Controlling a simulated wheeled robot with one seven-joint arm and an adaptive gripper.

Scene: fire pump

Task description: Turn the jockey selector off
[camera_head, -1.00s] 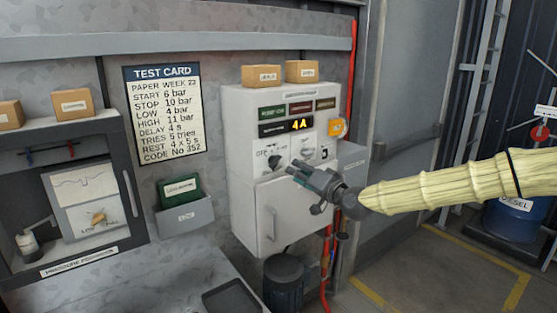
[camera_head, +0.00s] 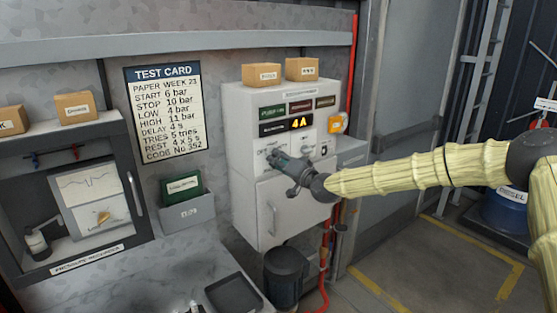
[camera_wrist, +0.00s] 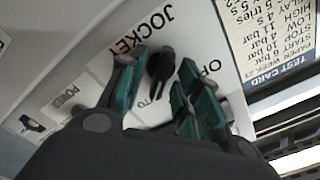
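The jockey selector (camera_wrist: 160,66) is a black knob on a white plate marked JOCKEY, with OFF lettering beside it in the wrist view. My gripper (camera_wrist: 158,82) is open, its teal-padded fingers on either side of the knob with gaps between. In the head view my gripper (camera_head: 278,158) is at the front of the white control cabinet (camera_head: 262,205) and hides the knob. I cannot tell from these frames whether the fingers touch the knob.
A power switch (camera_wrist: 32,124) sits beside the jockey plate. Cardboard boxes (camera_head: 302,69) stand on top. The test card (camera_head: 164,113) hangs to the left.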

